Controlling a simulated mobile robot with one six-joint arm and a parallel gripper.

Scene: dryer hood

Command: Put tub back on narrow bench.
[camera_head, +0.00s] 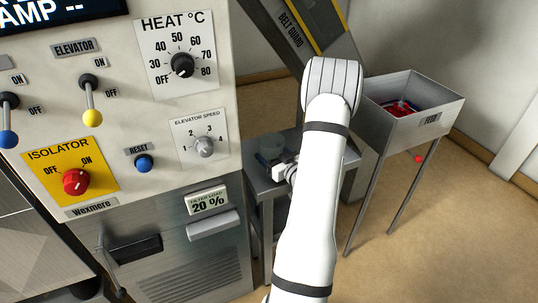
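My white arm crosses the middle of the picture and hides the right part of the bench. The fingers are small and partly hidden, so I cannot tell whether they hold the tub or whether the tub rests on the bench.
The control cabinet (160,220) with its knobs and levers stands close on the left. A feed hopper (440,105) on thin legs, with red material inside, stands at right. The belt guard (300,30) slopes behind my arm. The floor at lower right is clear.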

